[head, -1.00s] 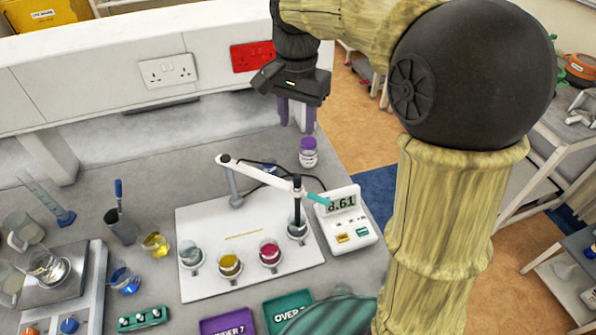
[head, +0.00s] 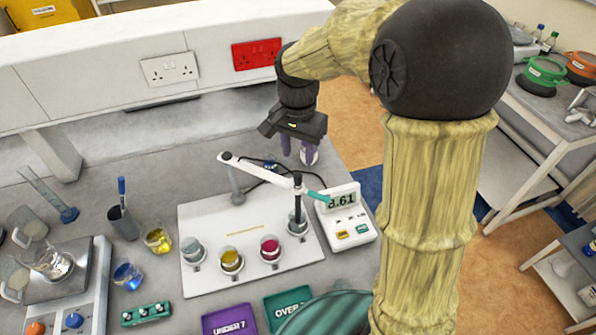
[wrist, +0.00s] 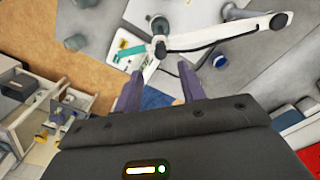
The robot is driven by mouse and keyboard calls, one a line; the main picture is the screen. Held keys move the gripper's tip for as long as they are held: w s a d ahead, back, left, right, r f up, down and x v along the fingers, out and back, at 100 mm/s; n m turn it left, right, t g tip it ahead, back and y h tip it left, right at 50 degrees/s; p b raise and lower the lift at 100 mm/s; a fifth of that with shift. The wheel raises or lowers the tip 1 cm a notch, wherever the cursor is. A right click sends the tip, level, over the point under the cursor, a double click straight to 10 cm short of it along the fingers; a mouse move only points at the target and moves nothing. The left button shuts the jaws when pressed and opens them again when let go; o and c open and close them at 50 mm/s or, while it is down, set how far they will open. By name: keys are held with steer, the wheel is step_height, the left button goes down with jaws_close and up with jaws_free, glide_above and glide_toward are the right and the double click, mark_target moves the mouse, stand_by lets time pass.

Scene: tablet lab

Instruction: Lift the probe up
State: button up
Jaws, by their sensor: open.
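The probe hangs from a jointed white arm (head: 255,172) with a black end joint. A teal handle (head: 318,196) sticks out from that joint. The probe's lower end (head: 298,212) is down in the rightmost beaker (head: 299,228) on the white board (head: 215,215). My gripper (head: 298,150) is open and empty, behind and above the probe arm's end. In the wrist view, my gripper's purple fingers (wrist: 160,85) are apart, with the teal handle (wrist: 130,52) and white arm (wrist: 220,36) beyond them, not between them.
A meter (head: 345,215) reading about 8.61 stands right of the board. Beakers with grey, yellow (head: 231,260) and red (head: 270,248) liquid stand along the board. Purple and teal trays (head: 288,308) lie in front.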

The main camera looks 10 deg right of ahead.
mark_target(298, 174)
step_height(298, 174, down, 8)
steer(key=shift+f+p, duration=0.15)
steer(key=shift+p, duration=0.5)
jaws_close()
